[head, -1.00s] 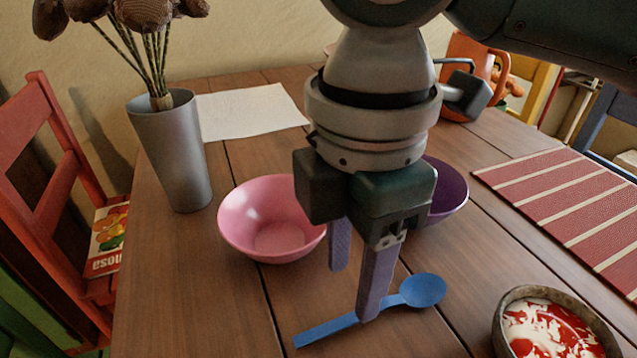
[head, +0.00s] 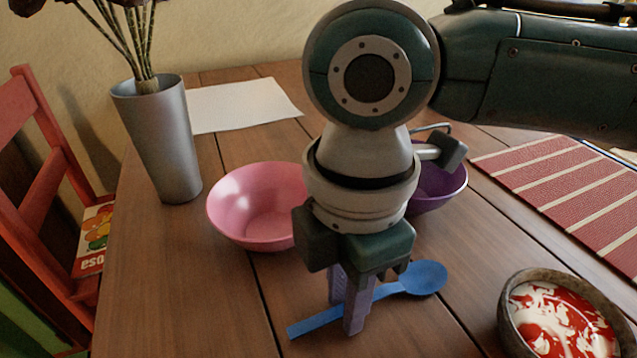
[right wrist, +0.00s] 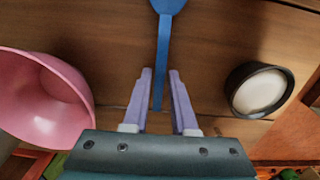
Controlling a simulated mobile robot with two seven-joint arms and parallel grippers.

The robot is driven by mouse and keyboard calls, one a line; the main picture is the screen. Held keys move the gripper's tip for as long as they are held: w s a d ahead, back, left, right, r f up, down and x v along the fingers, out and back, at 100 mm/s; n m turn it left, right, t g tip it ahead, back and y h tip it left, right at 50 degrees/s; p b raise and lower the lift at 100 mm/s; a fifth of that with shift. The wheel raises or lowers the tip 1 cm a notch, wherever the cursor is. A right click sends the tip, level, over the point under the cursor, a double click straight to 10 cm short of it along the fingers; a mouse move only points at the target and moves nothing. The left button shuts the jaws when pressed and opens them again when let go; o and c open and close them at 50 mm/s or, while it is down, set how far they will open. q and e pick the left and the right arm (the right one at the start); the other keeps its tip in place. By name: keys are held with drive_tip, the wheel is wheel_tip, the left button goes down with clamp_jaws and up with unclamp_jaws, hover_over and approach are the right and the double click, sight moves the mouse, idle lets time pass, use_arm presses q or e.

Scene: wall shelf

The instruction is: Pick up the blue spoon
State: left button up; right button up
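The blue spoon (head: 424,277) lies on the wooden table, its bowl end to the right and its handle running to the lower left in the head view. My right gripper (head: 346,312) points down over the handle, one finger on each side of it. In the right wrist view the open fingers (right wrist: 161,74) straddle the spoon's handle (right wrist: 162,55), with a gap showing on both sides. Part of the handle is hidden behind the front finger in the head view. My left gripper is not in view.
A pink bowl (head: 238,212) stands close behind the gripper, and a purple bowl (head: 440,190) behind to the right. A bowl with red and white contents (head: 535,345) is at lower right. A grey vase (head: 163,150) stands left. A dark bowl (right wrist: 235,82) shows in the right wrist view.

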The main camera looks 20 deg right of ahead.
clamp_jaws()
drive_tip(key=shift+r, duration=0.1)
idle(0.3)
